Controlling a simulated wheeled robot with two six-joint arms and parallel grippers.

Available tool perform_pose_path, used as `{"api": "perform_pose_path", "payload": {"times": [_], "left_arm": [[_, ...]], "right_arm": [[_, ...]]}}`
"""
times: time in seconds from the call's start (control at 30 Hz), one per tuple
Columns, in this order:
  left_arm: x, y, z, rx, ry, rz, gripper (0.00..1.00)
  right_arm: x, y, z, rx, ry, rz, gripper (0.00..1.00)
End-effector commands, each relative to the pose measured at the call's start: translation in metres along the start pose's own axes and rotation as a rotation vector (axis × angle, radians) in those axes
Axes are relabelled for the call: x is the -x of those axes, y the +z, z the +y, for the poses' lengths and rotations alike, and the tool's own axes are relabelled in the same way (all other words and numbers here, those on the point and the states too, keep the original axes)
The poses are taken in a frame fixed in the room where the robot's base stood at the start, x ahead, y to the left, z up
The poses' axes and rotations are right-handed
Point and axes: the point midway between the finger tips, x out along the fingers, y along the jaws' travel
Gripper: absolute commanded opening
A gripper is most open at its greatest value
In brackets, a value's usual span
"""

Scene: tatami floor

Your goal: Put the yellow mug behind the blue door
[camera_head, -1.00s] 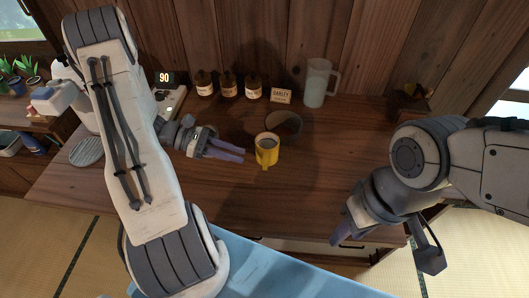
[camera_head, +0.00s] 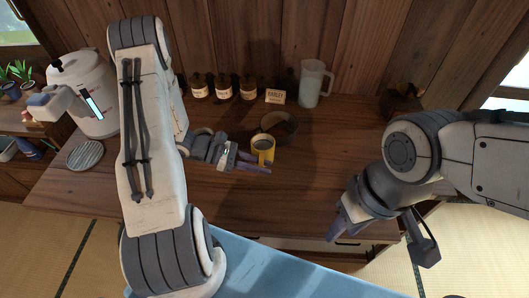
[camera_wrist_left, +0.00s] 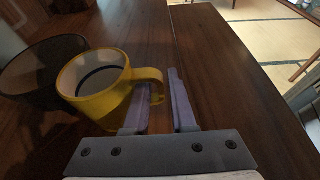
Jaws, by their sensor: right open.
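The yellow mug (camera_head: 263,151) stands upright on the wooden counter, with dark contents; it also shows in the left wrist view (camera_wrist_left: 96,103). My left gripper (camera_head: 264,168) is low beside the mug's near side. In the left wrist view its two separated fingers (camera_wrist_left: 161,90) are at the mug's handle, with the left finger overlapping the handle's loop. I cannot tell whether they touch. My right gripper (camera_head: 341,226) is open and empty over the counter's front right edge. A light blue panel (camera_head: 275,275) shows at the bottom; I cannot tell whether it is the blue door.
A dark bowl (camera_head: 290,124) sits right behind the mug. Several labelled jars (camera_head: 223,88), a small sign (camera_head: 275,97) and a clear pitcher (camera_head: 311,84) stand along the back wall. A white cooker (camera_head: 88,85) is at the left. The counter right of the mug is clear.

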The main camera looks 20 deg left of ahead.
Motion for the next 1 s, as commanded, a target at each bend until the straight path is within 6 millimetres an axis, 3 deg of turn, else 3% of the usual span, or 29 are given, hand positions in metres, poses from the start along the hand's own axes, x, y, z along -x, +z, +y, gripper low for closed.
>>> {"api": "perform_pose_path", "payload": {"times": [0.03,0.07,0.1,1.0], "left_arm": [[0.0001,0.0001,0.0001,0.000,0.000,0.000,0.12],[0.0001,0.0001,0.0001,0.000,0.000,0.000,0.01],[0.0001,0.0001,0.0001,0.000,0.000,0.000,0.00],[0.0006,0.0004,0.0003,-0.001,0.000,-0.001,0.00]], "right_arm": [[-0.0001,0.0000,0.0000,0.000,0.000,0.000,0.42],[-0.0001,0.0000,0.0000,0.000,0.000,0.000,0.42],[-0.0001,0.0000,0.0000,0.000,0.000,0.000,0.42],[0.0000,0.0000,0.0000,0.000,0.000,0.000,0.42]]}}
